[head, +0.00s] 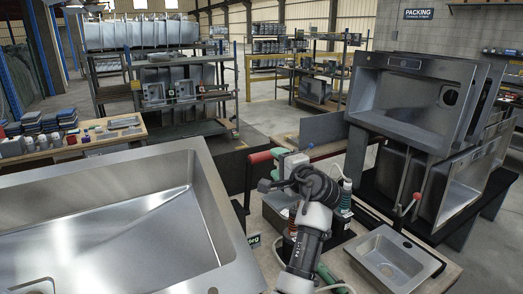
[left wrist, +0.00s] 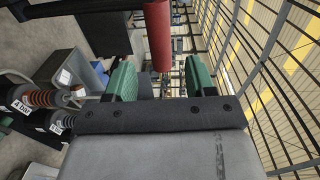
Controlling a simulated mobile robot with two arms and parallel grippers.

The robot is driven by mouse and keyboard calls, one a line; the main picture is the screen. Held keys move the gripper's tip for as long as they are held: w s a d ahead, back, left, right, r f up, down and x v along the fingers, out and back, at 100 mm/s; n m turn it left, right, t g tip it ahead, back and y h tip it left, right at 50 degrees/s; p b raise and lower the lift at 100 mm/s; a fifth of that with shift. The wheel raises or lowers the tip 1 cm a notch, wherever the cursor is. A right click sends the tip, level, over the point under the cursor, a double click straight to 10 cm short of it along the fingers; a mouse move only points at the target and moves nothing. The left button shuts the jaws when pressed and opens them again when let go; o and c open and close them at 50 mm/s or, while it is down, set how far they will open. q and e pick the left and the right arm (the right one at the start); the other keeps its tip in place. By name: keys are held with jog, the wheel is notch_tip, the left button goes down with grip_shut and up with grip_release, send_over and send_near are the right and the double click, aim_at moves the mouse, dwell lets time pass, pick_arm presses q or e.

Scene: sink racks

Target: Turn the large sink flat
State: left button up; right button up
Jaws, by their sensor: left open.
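The large steel sink (head: 205,160) fills the lower left of the head view, its open basin showing; its near part is cut off by the frame. A red handle (head: 262,157) stands at its right side, near a dark upright post. My left gripper (head: 279,152) is at this handle, just past the sink's right rim. In the left wrist view, the green fingers (left wrist: 158,80) are apart, and the end of the red handle (left wrist: 158,35) shows between them in the picture. I cannot tell whether it touches them. My right gripper is not in view.
A small sink (head: 393,258) lies on the bench to the right. Large sinks (head: 415,95) stand on a dark rack behind it. A bench with small parts (head: 120,137) and shelving (head: 185,125) are farther back.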

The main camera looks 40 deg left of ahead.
aim_at(269, 157)
pick_arm(q)
jog(key=x, duration=0.2)
jog(key=p+x, duration=0.1)
jog(key=shift+a+r, duration=0.2)
jog(key=shift+r, duration=0.05)
jog(key=x, duration=0.2)
jog(key=p+x, duration=0.1)
jog(key=x, duration=0.1)
jog(key=shift+f, duration=0.25)
jog(key=shift+w+a, duration=0.15)
jog(key=shift+a, duration=0.15)
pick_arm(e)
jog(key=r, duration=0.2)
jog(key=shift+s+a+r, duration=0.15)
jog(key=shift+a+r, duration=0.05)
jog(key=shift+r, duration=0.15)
pick_arm(q)
jog(key=shift+f, duration=0.1)
jog(key=shift+c, duration=0.2)
grip_shut()
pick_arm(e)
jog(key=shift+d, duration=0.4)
